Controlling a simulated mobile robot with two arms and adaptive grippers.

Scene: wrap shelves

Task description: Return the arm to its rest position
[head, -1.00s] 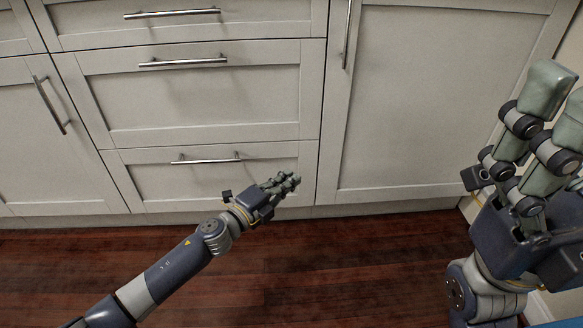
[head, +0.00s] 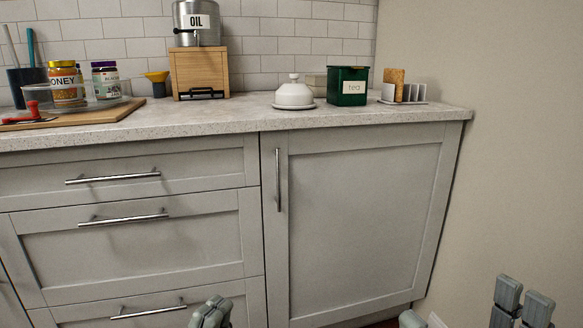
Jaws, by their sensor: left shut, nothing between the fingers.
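My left gripper (head: 212,313) shows only its grey-green fingertips at the bottom edge of the head view, in front of the lowest drawer. The fingertips are close together, shut with nothing between them. My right gripper (head: 510,301) shows at the bottom right, in front of the beige wall. Two of its fingers point up, and a third grey tip shows well apart to their left, so it looks open and empty. Both arms and palms are below the picture.
Pale drawers (head: 135,240) and a closed cupboard door (head: 365,220) stand ahead under a speckled counter (head: 235,121). On it are an oil tin (head: 197,25) on a wooden box (head: 200,72), a white lidded dish (head: 294,93), a green tea box (head: 347,86), a toast rack (head: 404,94) and jars (head: 66,84).

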